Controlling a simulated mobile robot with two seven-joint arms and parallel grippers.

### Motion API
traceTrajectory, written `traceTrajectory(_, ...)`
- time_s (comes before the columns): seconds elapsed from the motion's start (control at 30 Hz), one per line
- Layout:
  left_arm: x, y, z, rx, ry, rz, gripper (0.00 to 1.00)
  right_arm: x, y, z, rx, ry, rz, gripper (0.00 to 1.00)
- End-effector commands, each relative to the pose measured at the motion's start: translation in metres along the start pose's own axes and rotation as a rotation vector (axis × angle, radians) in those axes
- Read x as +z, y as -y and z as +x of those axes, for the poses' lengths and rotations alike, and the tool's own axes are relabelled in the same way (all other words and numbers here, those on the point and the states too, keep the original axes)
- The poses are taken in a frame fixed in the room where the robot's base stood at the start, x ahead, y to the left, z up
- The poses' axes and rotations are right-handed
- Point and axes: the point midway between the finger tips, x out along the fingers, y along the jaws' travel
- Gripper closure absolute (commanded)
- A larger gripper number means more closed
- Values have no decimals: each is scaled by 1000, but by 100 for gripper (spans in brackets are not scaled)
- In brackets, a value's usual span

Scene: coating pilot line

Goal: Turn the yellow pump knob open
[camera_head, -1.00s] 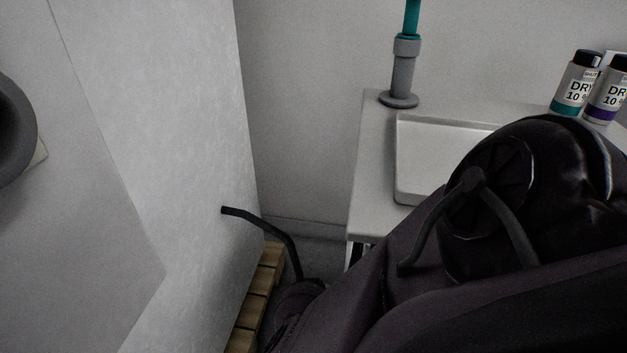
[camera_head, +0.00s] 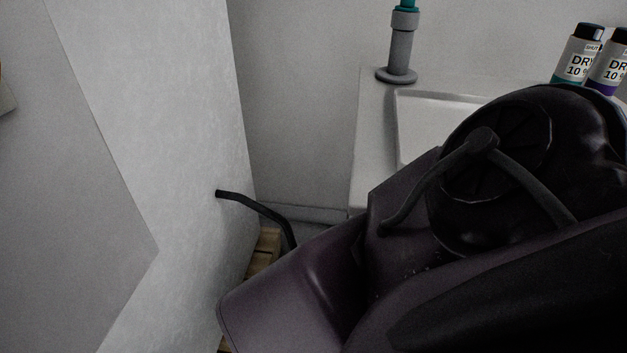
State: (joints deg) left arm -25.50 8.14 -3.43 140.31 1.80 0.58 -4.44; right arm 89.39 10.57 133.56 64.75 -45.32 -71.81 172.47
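No yellow pump knob can be made out in the head view. A small pale beige piece (camera_head: 6,97) shows at the far left edge against the grey panel, with a sliver of orange above it; it is cut off, so I cannot tell what it belongs to. Neither of my grippers shows. A large dark arm part of mine fills the lower right and hides what lies behind it.
A large light panel or cabinet wall (camera_head: 165,130) stands at left, with a black hose (camera_head: 262,208) coming out of it. A wooden pallet (camera_head: 263,250) is below. A white table (camera_head: 372,130) carries a tray (camera_head: 430,105), a grey stand (camera_head: 401,50) and labelled bottles (camera_head: 577,55).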

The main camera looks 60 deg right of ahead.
Motion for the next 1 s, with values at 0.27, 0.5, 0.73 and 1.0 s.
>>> traceTrajectory(0.27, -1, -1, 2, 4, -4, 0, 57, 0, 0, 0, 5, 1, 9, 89)
traceTrajectory(0.5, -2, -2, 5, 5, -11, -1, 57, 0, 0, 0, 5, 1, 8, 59)
traceTrajectory(0.73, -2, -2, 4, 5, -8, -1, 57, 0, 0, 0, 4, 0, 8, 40)
traceTrajectory(1.0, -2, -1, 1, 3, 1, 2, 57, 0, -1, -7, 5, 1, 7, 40)
